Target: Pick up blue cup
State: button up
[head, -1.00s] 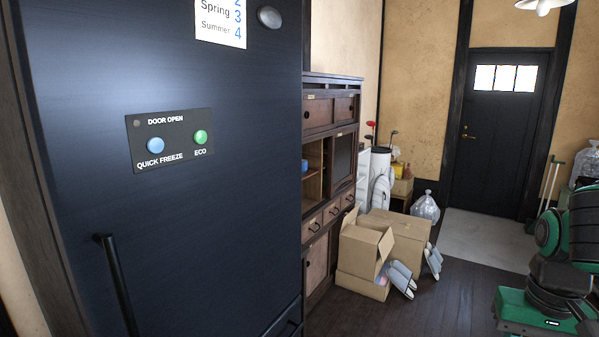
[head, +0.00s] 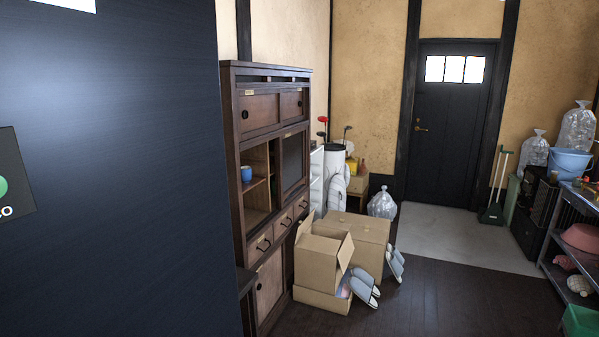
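A small blue cup (head: 246,174) stands on a shelf inside the open left part of the wooden cabinet (head: 268,108), beyond the dark fridge's edge. It is small in the head view, and I cannot make out a handle. My gripper is not in view, so whether it is open or shut does not show.
The dark fridge (head: 130,200) fills the left side. Cardboard boxes (head: 318,262) and slippers (head: 364,286) stand on the floor before the cabinet. A metal rack (head: 566,215) is at the right. The dark floor (head: 440,295) between is clear, towards the black door (head: 449,140).

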aim_at(246, 175)
jog(key=u, duration=0.15)
jog(key=i, duration=1.1)
jog(key=u, duration=0.65)
jog(key=k, duration=0.6)
jog(key=z, duration=0.5)
jog(key=i, duration=2.2)
jog(key=u, duration=0.9)
